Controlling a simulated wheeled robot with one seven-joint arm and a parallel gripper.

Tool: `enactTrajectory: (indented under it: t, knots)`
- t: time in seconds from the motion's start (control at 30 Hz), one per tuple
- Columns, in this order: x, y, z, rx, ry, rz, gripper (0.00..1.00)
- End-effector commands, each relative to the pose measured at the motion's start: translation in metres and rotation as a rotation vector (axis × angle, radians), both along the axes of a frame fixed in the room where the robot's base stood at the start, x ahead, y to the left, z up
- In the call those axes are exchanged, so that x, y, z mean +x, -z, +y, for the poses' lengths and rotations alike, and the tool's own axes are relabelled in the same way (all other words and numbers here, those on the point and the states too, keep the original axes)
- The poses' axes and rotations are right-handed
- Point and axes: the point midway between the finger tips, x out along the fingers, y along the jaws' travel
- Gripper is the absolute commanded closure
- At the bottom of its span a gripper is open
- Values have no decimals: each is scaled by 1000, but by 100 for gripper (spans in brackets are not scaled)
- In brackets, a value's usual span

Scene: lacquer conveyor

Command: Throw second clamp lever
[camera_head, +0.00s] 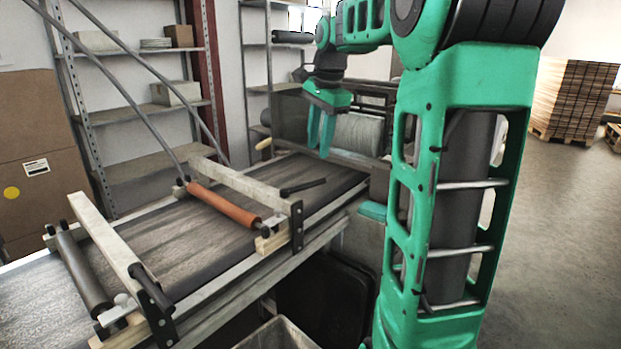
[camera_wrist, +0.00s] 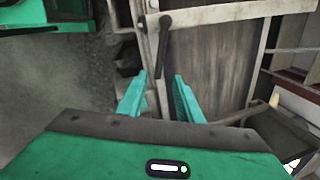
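A black clamp lever (camera_head: 303,187) sits at the right end of the far wooden crossbeam (camera_head: 235,190), its handle sticking out over the belt. I take the same lever to be the black one in the wrist view (camera_wrist: 163,45), upright beyond my fingertips. Another black lever (camera_head: 151,288) is at the end of the near crossbeam (camera_head: 105,240), lying roughly along that beam. My gripper (camera_head: 320,148) hangs above the far end of the conveyor, fingers down, beyond the far lever. In the wrist view my gripper (camera_wrist: 160,76) is open and empty, apart from the lever.
The conveyor belt (camera_head: 215,235) runs beneath the crossbeams. An orange roller (camera_head: 225,205) and a grey roller (camera_head: 82,270) lie beside them. Diagonal metal rods rise behind. A large pale roll (camera_head: 357,134) stands past the belt end. Open floor (camera_head: 560,230) lies at right.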

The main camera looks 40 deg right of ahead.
Motion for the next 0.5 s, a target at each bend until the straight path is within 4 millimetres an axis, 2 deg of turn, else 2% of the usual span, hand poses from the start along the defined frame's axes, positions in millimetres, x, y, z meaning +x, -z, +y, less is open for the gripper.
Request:
enactTrajectory:
  t: [0.17, 0.5]
  knots:
    - [3, 17, 1, 4, 1, 3, 67]
    - [14, 75, -1, 2, 1, 3, 67]
